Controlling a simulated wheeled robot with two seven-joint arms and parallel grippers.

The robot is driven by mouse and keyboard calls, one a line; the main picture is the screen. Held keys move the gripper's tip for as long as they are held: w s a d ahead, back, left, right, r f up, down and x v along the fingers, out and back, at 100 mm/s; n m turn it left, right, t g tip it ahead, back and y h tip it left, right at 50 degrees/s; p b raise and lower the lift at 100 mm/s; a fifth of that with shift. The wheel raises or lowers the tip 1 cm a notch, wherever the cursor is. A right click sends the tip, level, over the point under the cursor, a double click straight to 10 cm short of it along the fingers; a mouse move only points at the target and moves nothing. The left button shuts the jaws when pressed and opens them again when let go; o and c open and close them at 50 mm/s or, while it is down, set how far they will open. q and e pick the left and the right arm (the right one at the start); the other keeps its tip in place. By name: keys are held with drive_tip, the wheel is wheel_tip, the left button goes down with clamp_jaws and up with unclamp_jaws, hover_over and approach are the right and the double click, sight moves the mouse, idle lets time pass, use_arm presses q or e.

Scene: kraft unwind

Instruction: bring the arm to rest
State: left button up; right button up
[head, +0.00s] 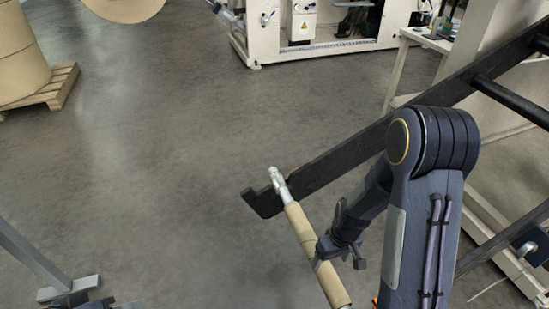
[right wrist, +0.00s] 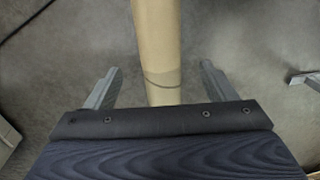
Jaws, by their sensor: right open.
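My right arm comes in from the lower right in the head view. My right gripper (head: 338,258) is at a kraft-brown tube (head: 305,232) on a silver-tipped shaft (head: 279,183). In the right wrist view, my right gripper (right wrist: 160,75) is open, one finger on each side of the brown tube (right wrist: 158,45). Gaps show between both fingers and the tube in that view. The tube's near part is hidden behind the gripper body. I cannot make out my left gripper.
A black sloping beam (head: 350,152) with a hooked end lies beside the shaft tip, behind my right arm. A large brown roll on a pallet (head: 50,92) stands at the left, and a cream machine (head: 310,30) at the back. The middle floor (head: 190,130) is clear.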

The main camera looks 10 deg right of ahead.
drive_tip(key=shift+r, duration=0.1)
wheel_tip(320, 180, up, 10)
drive_tip(key=s+a+m+t+y, duration=0.1)
drive_tip(key=a+m+t+y, duration=0.1)
drive_tip(key=s+a+r+m+t, duration=0.1)
drive_tip(key=s+r+t, duration=0.3)
drive_tip(key=s+r, duration=0.8)
wheel_tip(320, 180, up, 2)
drive_tip(key=shift+s+a+r+y, duration=0.1)
drive_tip(key=shift+s+a+y, duration=0.25)
drive_tip(key=shift+a, duration=0.25)
wheel_tip(320, 180, up, 18)
drive_tip(key=p, duration=1.8)
drive_tip(key=shift+s+r+p, duration=0.1)
drive_tip(key=shift+r+p, duration=0.15)
drive_tip(key=shift+p, duration=0.1)
drive_tip(key=shift+f, duration=0.1)
